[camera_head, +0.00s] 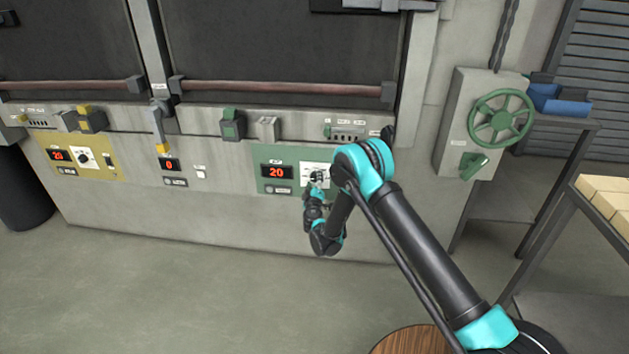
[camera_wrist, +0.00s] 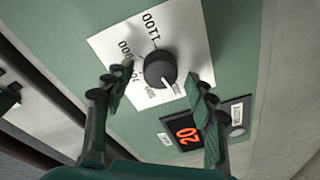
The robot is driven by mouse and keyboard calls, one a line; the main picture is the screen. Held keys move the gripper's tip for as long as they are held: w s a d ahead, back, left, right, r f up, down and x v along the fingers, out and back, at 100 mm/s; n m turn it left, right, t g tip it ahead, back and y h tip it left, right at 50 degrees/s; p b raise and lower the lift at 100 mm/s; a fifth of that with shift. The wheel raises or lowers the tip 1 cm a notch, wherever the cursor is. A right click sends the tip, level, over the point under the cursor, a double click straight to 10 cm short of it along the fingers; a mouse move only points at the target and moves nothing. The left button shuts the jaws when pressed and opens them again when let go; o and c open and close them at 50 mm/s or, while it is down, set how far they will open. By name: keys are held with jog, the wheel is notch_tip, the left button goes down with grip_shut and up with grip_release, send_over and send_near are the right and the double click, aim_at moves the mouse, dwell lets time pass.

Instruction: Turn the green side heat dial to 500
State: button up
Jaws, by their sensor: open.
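The green side heat dial is a dark round knob (camera_wrist: 160,70) on a white scale plate, set in a green panel (camera_head: 270,187). Its white pointer mark faces the lower right in the wrist view. Scale figures 1100 and 900 are legible; the lower ones are partly covered or too small. The red display reads 20 in the head view (camera_head: 276,172) and in the wrist view (camera_wrist: 186,133). My gripper (camera_wrist: 160,88) is open, with one finger on each side of the knob. I cannot tell whether they touch it. In the head view my gripper (camera_head: 316,185) partly covers the plate.
A yellow panel (camera_head: 105,163) with a display reading 20 is at the left, and a middle display (camera_head: 169,164) reads 0. A green handwheel (camera_head: 501,117) stands out at the right. A rack with pale bricks (camera_head: 606,197) is at the right edge.

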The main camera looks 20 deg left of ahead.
jog(key=shift+c, duration=0.6)
jog(key=c, duration=1)
jog(key=shift+c, duration=0.2)
jog(key=shift+m, duration=0.5)
jog(key=m, duration=0.3)
jog(key=shift+f+m+t, duration=0.1)
jog(key=shift+m+t, duration=0.2)
jog(key=shift+m, duration=0.1)
jog(key=m, duration=0.5)
jog(key=shift+t+h, duration=0.3)
jog(key=shift+m, duration=0.4)
